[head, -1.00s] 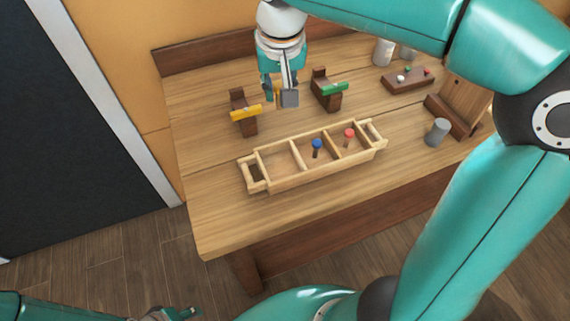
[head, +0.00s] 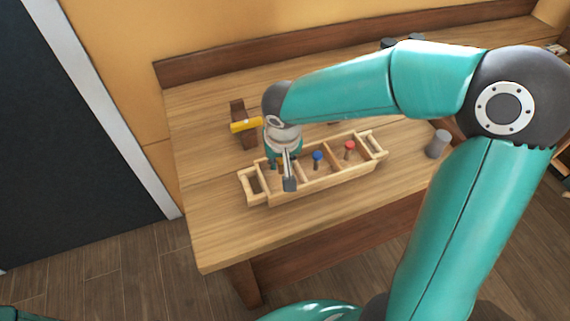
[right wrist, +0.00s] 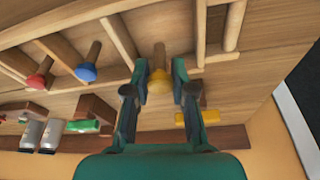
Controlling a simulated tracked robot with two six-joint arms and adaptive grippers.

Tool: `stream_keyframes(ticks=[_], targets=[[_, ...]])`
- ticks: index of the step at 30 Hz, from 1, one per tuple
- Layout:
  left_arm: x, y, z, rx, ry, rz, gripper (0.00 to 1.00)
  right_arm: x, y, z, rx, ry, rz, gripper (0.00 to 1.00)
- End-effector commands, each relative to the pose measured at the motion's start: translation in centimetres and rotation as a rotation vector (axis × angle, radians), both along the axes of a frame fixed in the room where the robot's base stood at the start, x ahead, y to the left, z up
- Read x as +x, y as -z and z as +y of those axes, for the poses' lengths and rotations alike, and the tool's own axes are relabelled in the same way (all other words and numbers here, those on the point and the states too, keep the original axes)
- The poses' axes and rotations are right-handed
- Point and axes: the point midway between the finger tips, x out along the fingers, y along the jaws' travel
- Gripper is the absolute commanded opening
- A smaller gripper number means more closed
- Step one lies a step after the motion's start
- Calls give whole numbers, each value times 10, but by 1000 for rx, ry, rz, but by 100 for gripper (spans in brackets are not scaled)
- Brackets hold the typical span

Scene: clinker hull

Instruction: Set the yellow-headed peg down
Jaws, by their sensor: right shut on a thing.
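The yellow-headed peg (right wrist: 160,82) is between the fingers of my right gripper (right wrist: 158,70) in the right wrist view, its yellow head toward the camera and its brown shaft pointing away. In the head view my right gripper (head: 281,177) is shut on it over the left compartment of the wooden tray (head: 327,187) and hides it. I cannot tell whether the shaft touches the tray floor. A blue-headed peg (head: 317,156) stands in the middle compartment and a red-headed peg (head: 349,146) in the one to its right. My left gripper is out of view.
A brown block with a yellow bar (head: 246,125) stands behind the tray. One with a green bar (right wrist: 82,126) shows in the right wrist view. A grey cylinder (head: 437,144) stands right of the tray. The bench front (head: 225,232) is clear.

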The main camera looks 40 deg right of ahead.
Motion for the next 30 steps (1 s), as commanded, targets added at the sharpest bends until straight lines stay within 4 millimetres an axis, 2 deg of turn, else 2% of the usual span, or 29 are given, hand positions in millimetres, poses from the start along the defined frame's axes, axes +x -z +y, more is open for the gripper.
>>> stream_keyframes(ticks=[3, 6, 18, 19, 23, 30], targets=[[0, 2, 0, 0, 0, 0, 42, -1, 20, -1, -2, 0, 6, 12], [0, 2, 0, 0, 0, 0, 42, -1, 29, -1, -1, 0, 4, 12], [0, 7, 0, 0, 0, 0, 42, 0, 33, -1, 0, 1, 1, 12], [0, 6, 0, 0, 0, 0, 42, 0, 32, -1, 0, 1, 1, 28], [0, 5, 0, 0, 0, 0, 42, 0, 31, -1, 0, 1, 1, 49], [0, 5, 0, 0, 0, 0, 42, 0, 31, -1, 0, 1, 1, 49]])
